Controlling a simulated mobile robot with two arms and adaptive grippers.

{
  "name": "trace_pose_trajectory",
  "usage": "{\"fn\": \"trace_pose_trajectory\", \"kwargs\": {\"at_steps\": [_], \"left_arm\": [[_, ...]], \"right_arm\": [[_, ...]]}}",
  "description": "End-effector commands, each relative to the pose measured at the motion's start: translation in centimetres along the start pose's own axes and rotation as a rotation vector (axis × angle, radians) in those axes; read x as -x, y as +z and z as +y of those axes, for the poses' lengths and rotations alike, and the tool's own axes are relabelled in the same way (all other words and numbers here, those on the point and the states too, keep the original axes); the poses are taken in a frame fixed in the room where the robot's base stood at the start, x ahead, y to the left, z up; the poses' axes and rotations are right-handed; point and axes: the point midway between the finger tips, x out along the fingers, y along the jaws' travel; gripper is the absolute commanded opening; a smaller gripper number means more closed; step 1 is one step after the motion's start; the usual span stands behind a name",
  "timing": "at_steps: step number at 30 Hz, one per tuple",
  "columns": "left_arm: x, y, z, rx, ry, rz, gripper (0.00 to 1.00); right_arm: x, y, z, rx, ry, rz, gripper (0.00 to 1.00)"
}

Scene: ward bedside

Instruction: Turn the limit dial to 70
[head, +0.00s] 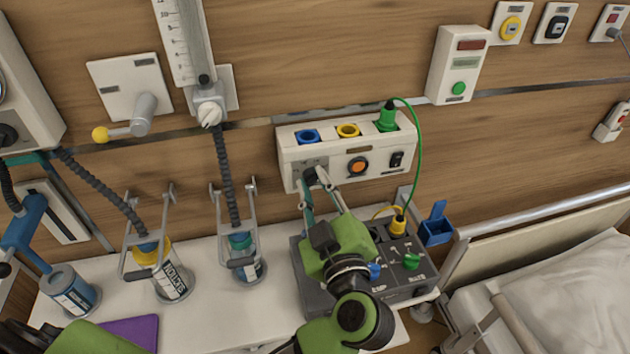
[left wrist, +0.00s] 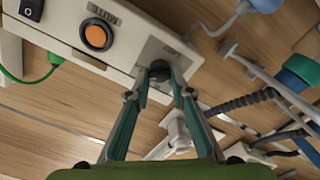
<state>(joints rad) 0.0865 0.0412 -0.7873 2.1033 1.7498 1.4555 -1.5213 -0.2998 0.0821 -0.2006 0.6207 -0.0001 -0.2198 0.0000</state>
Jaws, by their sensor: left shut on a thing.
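The limit dial is a dark round knob (head: 314,176) on the lower left of the front of a white wall box (head: 330,150). In the left wrist view the knob (left wrist: 160,70) sits on a grey patch of the box. My left gripper (head: 316,186) reaches up to it, and its two teal-lined fingers (left wrist: 160,84) are closed on the knob from both sides. The fingers cover part of the knob. I cannot read its pointer or any numbers around it. My right gripper is not in view.
An orange button (head: 358,166) marked MUTE and a black switch (head: 396,159) are right of the dial. A green plug (head: 386,119) with a cable sits on top. Below stands a grey box (head: 318,282) with coloured knobs; bottles in metal holders (head: 146,250) stand to the left.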

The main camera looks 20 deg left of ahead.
Motion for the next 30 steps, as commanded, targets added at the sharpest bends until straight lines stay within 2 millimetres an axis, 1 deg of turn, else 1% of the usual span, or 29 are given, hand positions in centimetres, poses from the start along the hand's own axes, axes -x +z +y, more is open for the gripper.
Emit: {"fn": "trace_pose_trajectory", "kwargs": {"at_steps": [1, 3, 9, 15, 21, 30], "left_arm": [[0.05, 0.01, -0.03, 0.036, -0.004, -0.005, 0.00], [0.06, 0.02, -0.06, 0.090, -0.005, -0.005, 0.00], [0.03, 0.09, -0.13, 0.229, -0.004, -0.004, 0.00], [0.03, 0.13, -0.18, 0.330, -0.004, -0.003, 0.00], [0.02, 0.18, -0.21, 0.383, -0.003, -0.003, 0.00], [0.03, 0.21, -0.22, 0.397, -0.003, -0.004, 0.00]], "right_arm": [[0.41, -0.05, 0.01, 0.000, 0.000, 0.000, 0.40], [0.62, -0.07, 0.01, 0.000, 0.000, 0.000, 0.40], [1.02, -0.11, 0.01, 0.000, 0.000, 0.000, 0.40], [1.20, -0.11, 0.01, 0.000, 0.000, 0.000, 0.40], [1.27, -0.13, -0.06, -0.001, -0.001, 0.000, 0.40], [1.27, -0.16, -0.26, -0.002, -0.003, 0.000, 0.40]]}}
